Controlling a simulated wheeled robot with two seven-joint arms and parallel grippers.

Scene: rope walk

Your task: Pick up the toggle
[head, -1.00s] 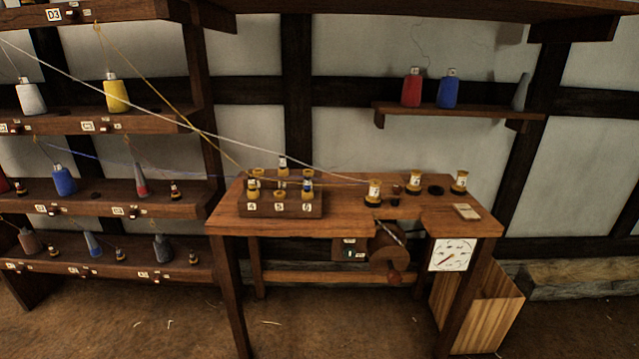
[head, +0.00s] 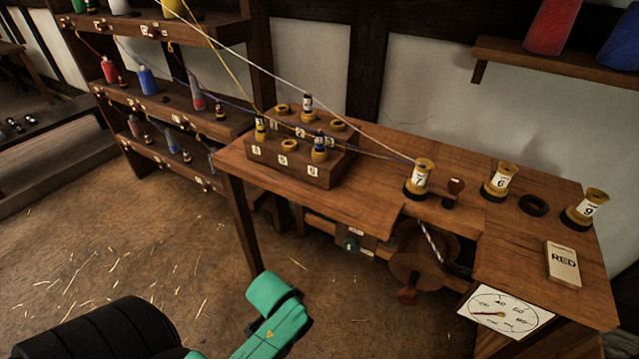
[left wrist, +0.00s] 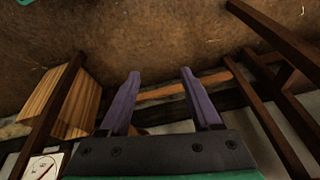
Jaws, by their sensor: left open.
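I cannot tell for certain which piece is the toggle. A small dark peg with a reddish head (head: 453,193) stands upright on the bench between spools 7 (head: 419,178) and 6 (head: 498,181); it may be the toggle. Below the bench front is a reddish crank knob (head: 406,295) on a round wooden wheel (head: 420,252). My left gripper (left wrist: 160,72) is open and empty, its two purple fingers apart, with floor and a wooden bar beyond them. Its jaws do not show in the head view, only green arm parts. My right gripper is not in view.
The bench (head: 380,203) carries a numbered spool block (head: 290,160), spool 9 (head: 583,209), a black ring (head: 533,205) and a RED card (head: 563,264). A dial (head: 505,310) hangs at its front. Yarns stretch from the left shelves (head: 180,100) to the bench. The floor in front is open.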

